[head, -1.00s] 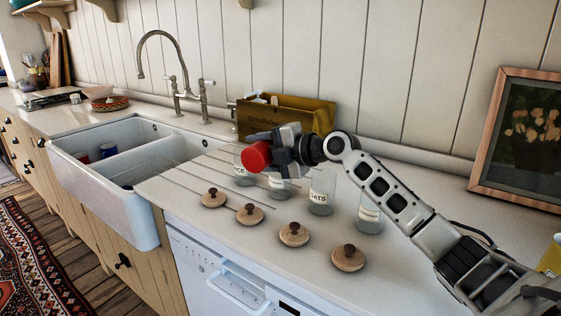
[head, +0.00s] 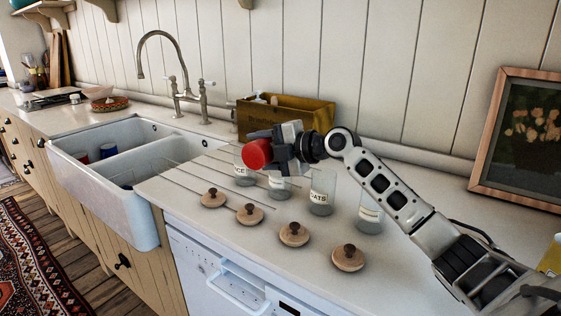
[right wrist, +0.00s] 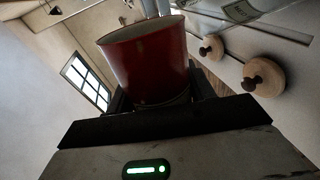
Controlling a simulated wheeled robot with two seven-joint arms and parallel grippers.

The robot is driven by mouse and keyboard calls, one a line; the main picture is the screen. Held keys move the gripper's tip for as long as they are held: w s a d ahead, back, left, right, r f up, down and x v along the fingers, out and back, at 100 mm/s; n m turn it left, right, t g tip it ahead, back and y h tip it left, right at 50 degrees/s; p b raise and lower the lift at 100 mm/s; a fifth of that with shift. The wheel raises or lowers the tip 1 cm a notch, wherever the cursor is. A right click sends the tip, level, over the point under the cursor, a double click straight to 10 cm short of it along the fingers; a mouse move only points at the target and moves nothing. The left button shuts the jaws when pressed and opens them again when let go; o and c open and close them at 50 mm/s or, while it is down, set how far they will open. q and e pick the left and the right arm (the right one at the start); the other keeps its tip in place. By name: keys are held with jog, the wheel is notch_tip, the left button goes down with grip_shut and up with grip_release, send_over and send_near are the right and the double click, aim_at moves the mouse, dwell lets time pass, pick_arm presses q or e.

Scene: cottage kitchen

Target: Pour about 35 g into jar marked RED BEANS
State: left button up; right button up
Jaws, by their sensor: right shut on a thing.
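My right gripper (head: 279,149) is shut on a red cup (head: 257,154), above the glass jars at the back of the counter. The red cup (right wrist: 146,65) fills the middle of the right wrist view, its rim toward the top; its contents are not visible. Below it stand a jar with a label ending in "CE" (head: 243,177) and a jar whose label I cannot read (head: 279,188). To the right are the OATS jar (head: 321,198) and another jar with an unreadable label (head: 369,220). I cannot read RED BEANS on any jar. No falling stream shows. My left gripper is out of view.
Several wooden lids with dark knobs, one here (head: 294,234), lie in front of the jars. A yellow-brown wooden box (head: 310,115) stands behind them. The white sink (head: 110,205) and tap (head: 180,80) are left; a framed picture (head: 488,150) leans right.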

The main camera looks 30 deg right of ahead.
jog(key=shift+w+d+r+m+y+b, duration=0.2)
jog(key=shift+d+r+m+y, duration=0.15)
jog(key=shift+m, duration=0.3)
jog(key=shift+w+d+r+m+y+b, duration=0.1)
jog(key=shift+d+r+m+y+b, duration=0.1)
jog(key=shift+r+m, duration=0.35)
dwell(3.2)
